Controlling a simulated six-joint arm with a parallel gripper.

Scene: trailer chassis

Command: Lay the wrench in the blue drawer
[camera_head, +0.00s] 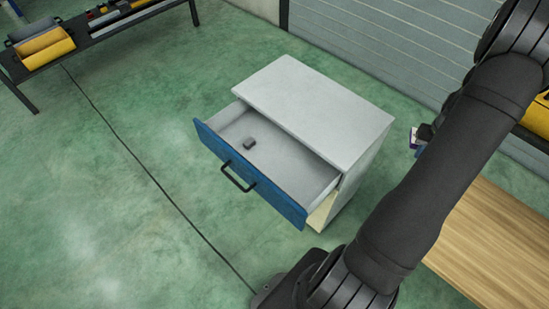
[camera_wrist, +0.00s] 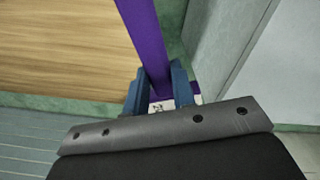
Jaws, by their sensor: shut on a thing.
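The blue drawer (camera_head: 238,177) is pulled open from the white cabinet in the head view. It has a black handle, and a small dark grey object lies inside it. In the wrist view my gripper (camera_wrist: 158,84) has its blue fingers closed on a long, flat purple bar, which appears to be the wrench (camera_wrist: 141,32). Its far end runs out of the picture, so its full shape is hidden. In the head view my arm hides most of the gripper, which is to the right of the cabinet, outside the drawer.
The white cabinet (camera_head: 315,112) has a bare top. A wooden surface (camera_head: 495,240) is at the lower right, and it also shows in the wrist view (camera_wrist: 60,45). A dark bench (camera_head: 120,28) with yellow bins stands at the upper left. Most of the drawer floor is free.

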